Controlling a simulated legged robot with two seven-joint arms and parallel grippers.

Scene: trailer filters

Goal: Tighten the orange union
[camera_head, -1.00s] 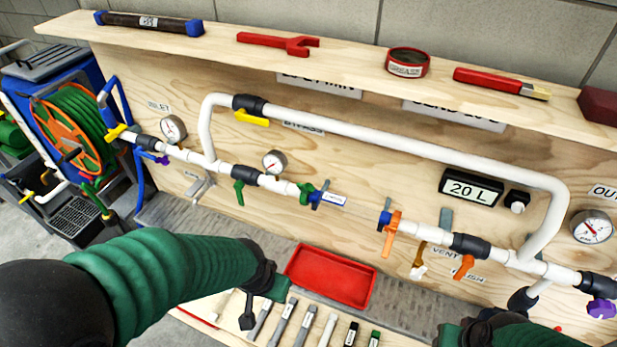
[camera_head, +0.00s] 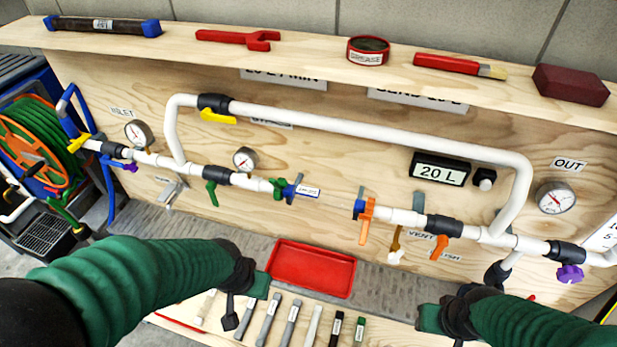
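The orange union (camera_head: 367,218) is on the lower white pipe, right of centre, with its wings pointing up and down. A blue collar (camera_head: 358,209) adjoins its left side. A green union (camera_head: 279,187) is on the pipe left of the cartridge. My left gripper (camera_head: 243,303) is low in front of the board, its fingers apart and empty. My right gripper (camera_head: 435,322) is at the bottom right, below the orange union; its fingers are partly out of frame. Neither touches the pipe.
A red tray (camera_head: 312,255) lies on the bench below the pipe, with several labelled tools or cartridges in front. An orange-handled valve (camera_head: 439,246) and a vent branch (camera_head: 396,246) are right of the union. A red wrench (camera_head: 238,38) lies on the upper shelf.

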